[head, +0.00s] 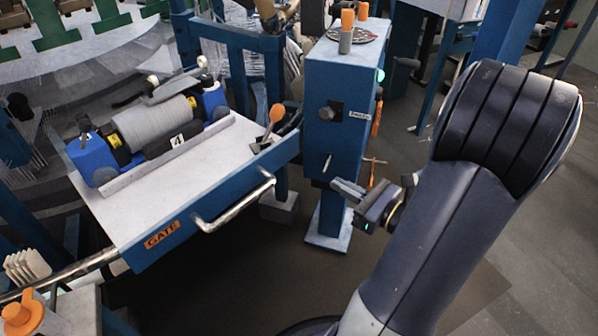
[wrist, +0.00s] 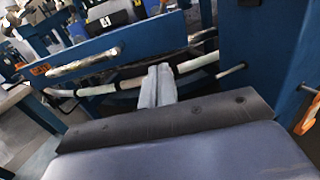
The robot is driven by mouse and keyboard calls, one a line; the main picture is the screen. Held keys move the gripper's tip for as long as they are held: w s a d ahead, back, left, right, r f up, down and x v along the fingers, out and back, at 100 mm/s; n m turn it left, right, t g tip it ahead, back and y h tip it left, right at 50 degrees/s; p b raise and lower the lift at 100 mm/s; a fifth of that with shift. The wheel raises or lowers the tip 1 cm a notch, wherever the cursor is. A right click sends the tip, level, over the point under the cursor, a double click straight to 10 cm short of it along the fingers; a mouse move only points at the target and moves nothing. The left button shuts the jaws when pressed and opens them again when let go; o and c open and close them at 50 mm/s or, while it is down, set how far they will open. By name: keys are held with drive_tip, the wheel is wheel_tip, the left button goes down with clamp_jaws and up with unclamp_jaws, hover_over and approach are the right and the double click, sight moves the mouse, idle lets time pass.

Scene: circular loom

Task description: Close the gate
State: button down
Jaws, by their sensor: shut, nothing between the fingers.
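The gate (head: 150,205) is a pale flat panel with a blue front edge, an orange GATE label (head: 161,235) and a curved metal handle (head: 236,203). Its right end is near the blue post (head: 335,110); I cannot tell whether they touch. My gripper (head: 347,190) is in front of the post, right of the handle and apart from it. In the wrist view its pale fingers (wrist: 158,86) are together and empty. The gate's blue front (wrist: 140,42) and handle (wrist: 84,62) show beyond them to the left.
A grey spool (head: 152,122) and an orange-knobbed lever (head: 271,125) sit on the gate. A small metal pin (head: 327,163) sticks out of the post. A metal rail (head: 70,272) meets the gate's left end. Floor (head: 260,275) in front is clear.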

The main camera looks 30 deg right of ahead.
drive_tip(key=b, duration=0.3)
approach(254, 138)
drive_tip(key=v, duration=0.2)
drive_tip(key=r+v, duration=0.1)
drive_tip(key=v, duration=0.1)
drive_tip(key=shift+s, duration=0.3)
drive_tip(key=b+x, duration=0.1)
drive_tip(key=x, duration=1.4)
drive_tip(key=shift+d+r, duration=0.1)
drive_tip(key=shift+d, duration=0.05)
